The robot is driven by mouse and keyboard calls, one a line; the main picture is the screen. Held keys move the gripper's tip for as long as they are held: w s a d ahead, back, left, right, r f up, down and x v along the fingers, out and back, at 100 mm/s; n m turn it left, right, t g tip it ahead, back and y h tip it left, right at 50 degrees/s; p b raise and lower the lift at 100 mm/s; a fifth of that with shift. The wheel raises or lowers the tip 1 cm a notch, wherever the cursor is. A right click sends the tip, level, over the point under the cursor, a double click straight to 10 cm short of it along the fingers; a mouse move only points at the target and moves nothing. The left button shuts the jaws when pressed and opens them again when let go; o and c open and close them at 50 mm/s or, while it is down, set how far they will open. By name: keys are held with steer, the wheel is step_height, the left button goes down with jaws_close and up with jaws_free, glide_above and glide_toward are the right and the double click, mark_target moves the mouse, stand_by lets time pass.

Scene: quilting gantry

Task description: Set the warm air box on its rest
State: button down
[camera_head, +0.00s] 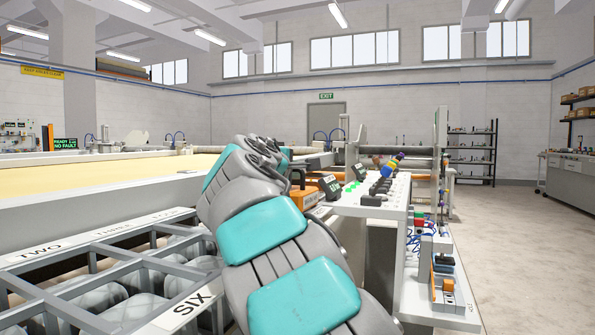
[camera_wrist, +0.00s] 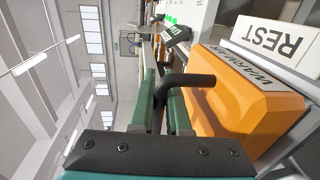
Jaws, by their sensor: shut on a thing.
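A white plate reading REST (camera_wrist: 270,38) lies right next to the box in the wrist view. The surface under the box is hidden, so I cannot tell whether the box touches the rest. In the head view a part of the orange box (camera_head: 307,197) shows just right of my arm, which hides the rest of it.
A grey bench (camera_head: 385,210) with green buttons and a small dark display (camera_head: 330,187) extends beyond the box. A divided bin rack (camera_head: 100,262) labelled TWO and SIX stands at lower left. A wide cream bed (camera_head: 100,172) lies behind it. The floor at right is open.

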steer(key=c, duration=0.8)
jaws_free()
steer(key=shift+v, duration=3.9)
